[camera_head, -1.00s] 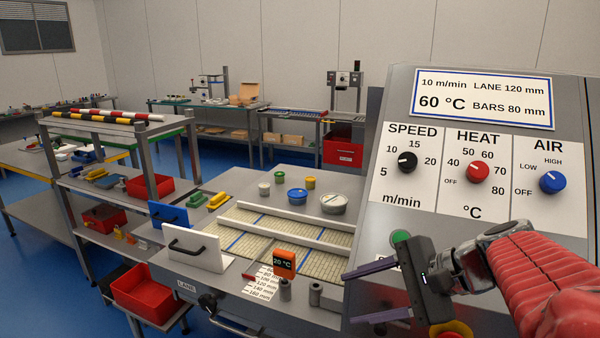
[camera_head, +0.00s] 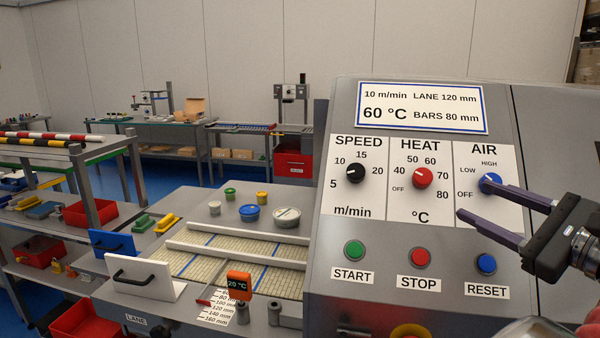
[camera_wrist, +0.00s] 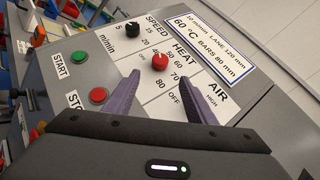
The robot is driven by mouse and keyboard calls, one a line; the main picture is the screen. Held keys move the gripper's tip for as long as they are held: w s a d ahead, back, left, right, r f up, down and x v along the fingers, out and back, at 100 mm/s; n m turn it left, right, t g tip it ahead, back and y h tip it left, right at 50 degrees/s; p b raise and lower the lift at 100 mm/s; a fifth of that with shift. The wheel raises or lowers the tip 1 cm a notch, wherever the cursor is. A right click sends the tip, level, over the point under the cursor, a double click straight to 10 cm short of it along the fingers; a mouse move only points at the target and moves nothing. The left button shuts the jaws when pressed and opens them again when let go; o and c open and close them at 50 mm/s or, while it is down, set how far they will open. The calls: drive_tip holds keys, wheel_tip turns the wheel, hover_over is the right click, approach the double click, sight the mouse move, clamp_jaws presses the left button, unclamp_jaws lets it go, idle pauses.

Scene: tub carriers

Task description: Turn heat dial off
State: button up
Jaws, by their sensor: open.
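The red heat dial (camera_head: 422,178) sits under the HEAT label on the panel's white plate, and its white mark points to the upper left, roughly between 40 and 50. OFF is printed at its lower left. My gripper (camera_head: 472,198) is open and empty, to the right of the heat dial, with its upper finger overlapping the blue air dial (camera_head: 489,181). In the wrist view the heat dial (camera_wrist: 160,62) shows just beyond the gap between my fingertips (camera_wrist: 160,76), apart from them. The air dial is hidden there.
The black speed dial (camera_head: 355,173) is left of the heat dial. The start (camera_head: 354,250), stop (camera_head: 420,257) and reset (camera_head: 486,263) buttons lie below. A sign (camera_head: 422,107) reading 60 °C tops the panel.

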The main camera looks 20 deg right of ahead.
sight(427, 179)
drive_tip(key=shift+w, duration=0.1)
idle(0.3)
drive_tip(key=shift+w+a, duration=0.15)
drive_tip(key=shift+w, duration=2.1)
drive_tip(key=shift+w+a, duration=0.15)
drive_tip(key=shift+w, duration=2.15)
drive_tip(key=shift+w+a, duration=0.15)
drive_tip(key=shift+w, duration=2.1)
drive_tip(key=c, duration=1)
drive_tip(key=shift+a, duration=0.2)
drive_tip(key=shift+c, duration=0.2)
drive_tip(key=shift+d, duration=0.1)
